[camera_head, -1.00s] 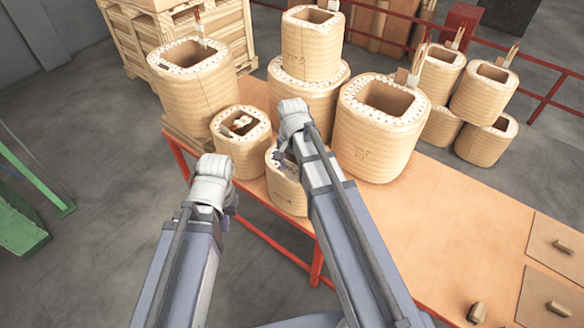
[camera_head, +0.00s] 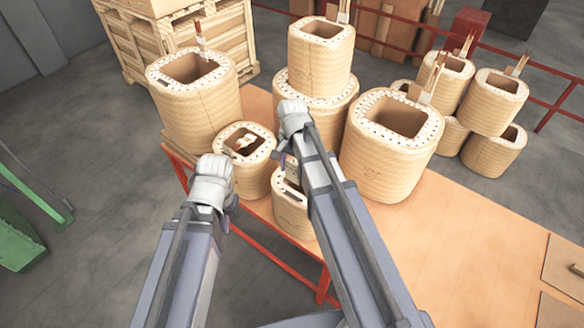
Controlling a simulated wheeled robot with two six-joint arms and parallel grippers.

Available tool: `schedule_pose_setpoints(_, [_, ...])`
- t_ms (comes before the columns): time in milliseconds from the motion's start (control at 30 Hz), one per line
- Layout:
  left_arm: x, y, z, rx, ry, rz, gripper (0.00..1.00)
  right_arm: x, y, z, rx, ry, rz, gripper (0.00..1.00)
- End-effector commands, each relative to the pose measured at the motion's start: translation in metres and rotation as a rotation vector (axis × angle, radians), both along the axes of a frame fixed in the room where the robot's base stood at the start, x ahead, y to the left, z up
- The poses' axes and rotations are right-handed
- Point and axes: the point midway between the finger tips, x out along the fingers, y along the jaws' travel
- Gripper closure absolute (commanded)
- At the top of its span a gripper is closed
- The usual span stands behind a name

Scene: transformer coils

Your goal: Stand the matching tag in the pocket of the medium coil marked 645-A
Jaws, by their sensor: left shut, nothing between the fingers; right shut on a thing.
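Several wound tan coils stand on the table: a tall one (camera_head: 205,108) at left, a small one (camera_head: 256,178) beside it, a stack of two (camera_head: 318,66), a big one (camera_head: 385,165) at right, and a small front one (camera_head: 292,212). Faint marks on them are too small to read, so I cannot tell which is 645-A. My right gripper (camera_head: 290,158) is shut above the front coil; what it holds is mostly hidden by my arm and cannot be made out. My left gripper (camera_head: 232,203) is shut and empty, left of the front coil.
The orange-topped table (camera_head: 450,225) is clear at right, with flat plates (camera_head: 566,265) bearing knobs at its right edge. More coils (camera_head: 490,115) stand behind the table. A wooden crate (camera_head: 140,50) and red rails (camera_head: 548,108) stand further back.

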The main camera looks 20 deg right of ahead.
Motion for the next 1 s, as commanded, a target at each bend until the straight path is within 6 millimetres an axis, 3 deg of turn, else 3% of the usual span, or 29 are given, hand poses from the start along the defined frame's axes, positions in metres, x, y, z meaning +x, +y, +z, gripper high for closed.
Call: schedule_pose_setpoints(1000, [0.000,0.000,-0.068,0.001,0.000,-0.001,1.00,0.000,0.000,-0.068,0.000,0.000,0.000,0.84])
